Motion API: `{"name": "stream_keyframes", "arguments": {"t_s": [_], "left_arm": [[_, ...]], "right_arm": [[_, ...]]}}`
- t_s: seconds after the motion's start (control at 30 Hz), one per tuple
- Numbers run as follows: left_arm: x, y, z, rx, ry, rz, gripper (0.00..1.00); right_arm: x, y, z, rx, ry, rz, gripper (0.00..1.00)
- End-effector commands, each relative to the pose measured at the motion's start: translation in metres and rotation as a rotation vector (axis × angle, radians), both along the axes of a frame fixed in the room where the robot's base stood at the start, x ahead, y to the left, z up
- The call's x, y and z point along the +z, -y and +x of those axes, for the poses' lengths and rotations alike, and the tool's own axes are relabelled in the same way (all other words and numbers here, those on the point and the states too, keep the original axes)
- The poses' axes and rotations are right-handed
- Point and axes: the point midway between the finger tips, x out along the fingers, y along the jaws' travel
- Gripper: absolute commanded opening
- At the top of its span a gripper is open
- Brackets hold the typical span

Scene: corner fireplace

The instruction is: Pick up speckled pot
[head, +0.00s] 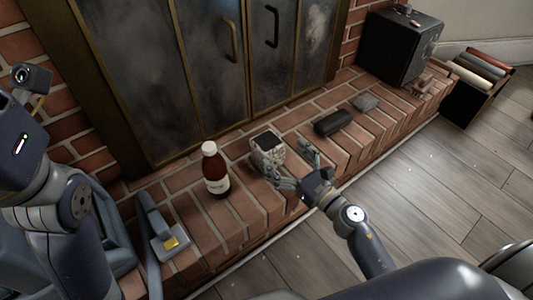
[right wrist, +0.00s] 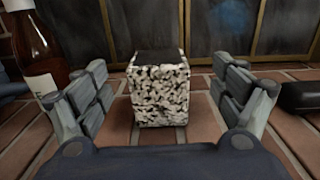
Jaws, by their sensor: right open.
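The speckled pot (head: 268,154) is a small square black-and-white pot with a dark top, standing upright on the brick hearth. It also shows in the right wrist view (right wrist: 160,95), centred between the fingers. My right gripper (head: 296,166) is open at the pot, with one finger on each side of it. In the right wrist view the right gripper (right wrist: 165,103) shows a gap between each finger and the pot. My left arm comes in at the left of the head view, but its gripper cannot be made out.
A brown bottle (head: 215,170) stands close left of the pot. A dark case (head: 333,122) and a grey flat piece (head: 364,102) lie to its right. Glass fireplace doors (head: 215,70) rise behind. A black speaker (head: 400,46) stands farther right. Wooden floor (head: 440,180) lies in front.

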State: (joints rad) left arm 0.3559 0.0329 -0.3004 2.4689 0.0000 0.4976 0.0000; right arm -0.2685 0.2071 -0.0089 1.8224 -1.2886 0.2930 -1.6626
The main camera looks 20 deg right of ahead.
Motion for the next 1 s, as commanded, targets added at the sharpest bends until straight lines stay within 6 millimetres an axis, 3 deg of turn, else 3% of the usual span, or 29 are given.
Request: {"name": "stream_keyframes", "arguments": {"t_s": [0.6, 0.9, 1.0], "left_arm": [[0.000, 0.001, -0.001, 0.001, 0.004, 0.003, 0.70], [0.000, 0.001, -0.001, 0.001, 0.004, 0.003, 0.70], [0.001, 0.001, -0.001, 0.001, 0.006, 0.002, 0.70]], "right_arm": [[0.000, -0.027, 0.066, -0.001, -0.002, 0.002, 0.88], [0.000, -0.029, 0.070, -0.001, -0.003, 0.002, 0.88], [0.000, -0.029, 0.070, -0.001, -0.003, 0.003, 0.68]]}}
